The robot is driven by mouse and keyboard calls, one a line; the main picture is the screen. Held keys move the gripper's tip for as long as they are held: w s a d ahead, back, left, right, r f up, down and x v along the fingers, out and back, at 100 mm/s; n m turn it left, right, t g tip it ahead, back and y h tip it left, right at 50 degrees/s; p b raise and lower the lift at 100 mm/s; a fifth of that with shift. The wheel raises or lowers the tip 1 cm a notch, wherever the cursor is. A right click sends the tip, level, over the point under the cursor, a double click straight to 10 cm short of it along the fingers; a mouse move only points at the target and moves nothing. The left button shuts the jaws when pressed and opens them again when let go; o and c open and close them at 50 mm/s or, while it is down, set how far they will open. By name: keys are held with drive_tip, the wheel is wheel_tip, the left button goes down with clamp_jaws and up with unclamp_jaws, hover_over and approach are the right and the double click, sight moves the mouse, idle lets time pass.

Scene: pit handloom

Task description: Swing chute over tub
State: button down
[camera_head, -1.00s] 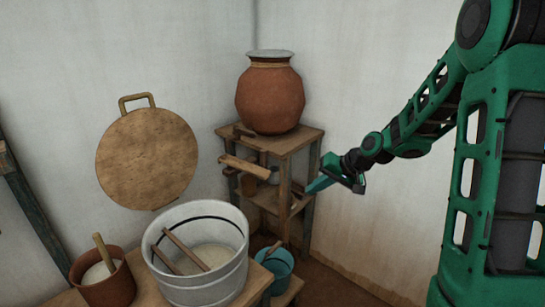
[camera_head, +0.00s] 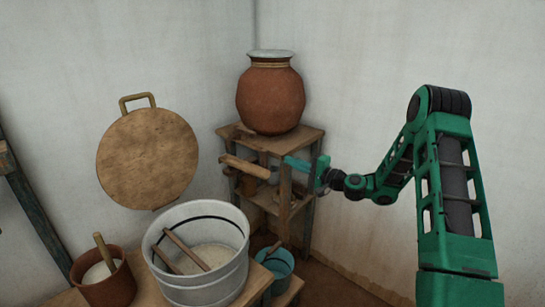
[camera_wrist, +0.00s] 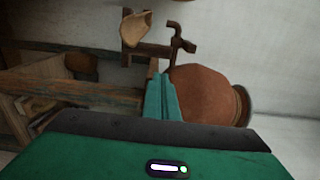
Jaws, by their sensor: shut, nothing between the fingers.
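The chute (camera_head: 245,166) is a pale wooden trough jutting left from the wooden stand, below the clay pot. Its tan end (camera_wrist: 136,29) shows at the top of the wrist view, by a dark brown bracket. The chute's outer end is above and right of the tub's rim in the head view. My gripper (camera_head: 290,162) is shut and empty, pointing left near the stand's upper right, apart from the chute. Its teal fingers (camera_wrist: 163,95) also show in the wrist view.
The round clay pot (camera_head: 270,98) stands on top of the wooden stand (camera_head: 300,137). A small blue bucket (camera_head: 283,263) sits low beside the tub. A brown pot (camera_head: 112,290) is at left. A round wooden board (camera_head: 147,160) hangs on the wall.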

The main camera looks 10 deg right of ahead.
sight(272, 154)
drive_tip(key=x, duration=1)
idle(0.4)
drive_tip(key=shift+a+f, duration=0.1)
